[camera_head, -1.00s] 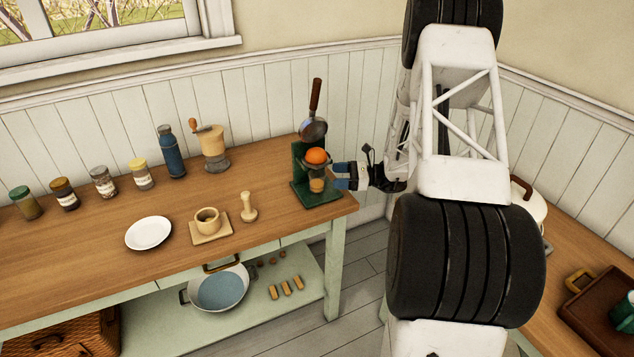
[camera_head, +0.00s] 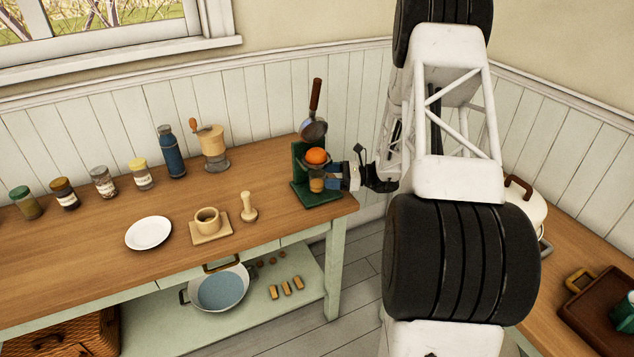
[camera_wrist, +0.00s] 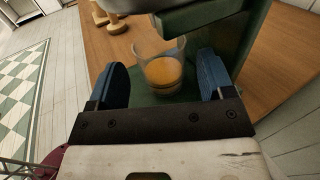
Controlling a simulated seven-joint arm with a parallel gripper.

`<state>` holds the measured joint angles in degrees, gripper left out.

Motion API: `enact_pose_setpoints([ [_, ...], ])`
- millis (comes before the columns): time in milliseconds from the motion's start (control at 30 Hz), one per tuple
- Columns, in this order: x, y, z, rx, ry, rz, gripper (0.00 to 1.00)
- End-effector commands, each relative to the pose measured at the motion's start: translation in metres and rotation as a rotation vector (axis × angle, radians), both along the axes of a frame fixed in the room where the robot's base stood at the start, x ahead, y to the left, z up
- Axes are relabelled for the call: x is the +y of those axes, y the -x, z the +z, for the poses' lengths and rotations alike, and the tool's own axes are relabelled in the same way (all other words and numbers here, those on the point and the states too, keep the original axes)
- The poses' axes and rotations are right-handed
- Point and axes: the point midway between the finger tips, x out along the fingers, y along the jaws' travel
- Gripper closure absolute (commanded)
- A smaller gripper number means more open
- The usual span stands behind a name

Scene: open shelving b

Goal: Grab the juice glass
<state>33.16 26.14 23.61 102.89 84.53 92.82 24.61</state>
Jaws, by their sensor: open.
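The juice glass (camera_head: 317,184) stands on the base of the green juicer (camera_head: 301,168), under its bowl. It is clear, with orange juice inside, as the wrist view shows the glass (camera_wrist: 162,68) upright. My gripper (camera_head: 329,179) reaches in from the right at glass height. In the wrist view my gripper (camera_wrist: 163,80) is open, with one blue finger on each side of the glass. The glass lies at or just beyond the fingertips, and I cannot tell whether either finger touches it. An orange half (camera_head: 316,156) sits on top of the juicer.
The juicer's bowl hangs just above the glass, and its post (camera_wrist: 245,35) rises close on the right in the wrist view. A wooden pestle (camera_head: 249,207), a mortar (camera_head: 207,221) and a white plate (camera_head: 148,233) stand left on the table (camera_head: 100,235).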

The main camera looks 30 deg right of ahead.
Motion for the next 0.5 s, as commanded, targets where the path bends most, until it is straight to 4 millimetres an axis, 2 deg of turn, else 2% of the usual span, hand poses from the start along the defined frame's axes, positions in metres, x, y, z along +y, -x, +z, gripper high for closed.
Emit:
enact_pose_setpoints([
  [167,0.008,-0.004,-0.001,0.001,0.0,0.001,0.25],
  [500,0.04,-0.02,-0.003,0.001,0.0,0.001,0.25],
])
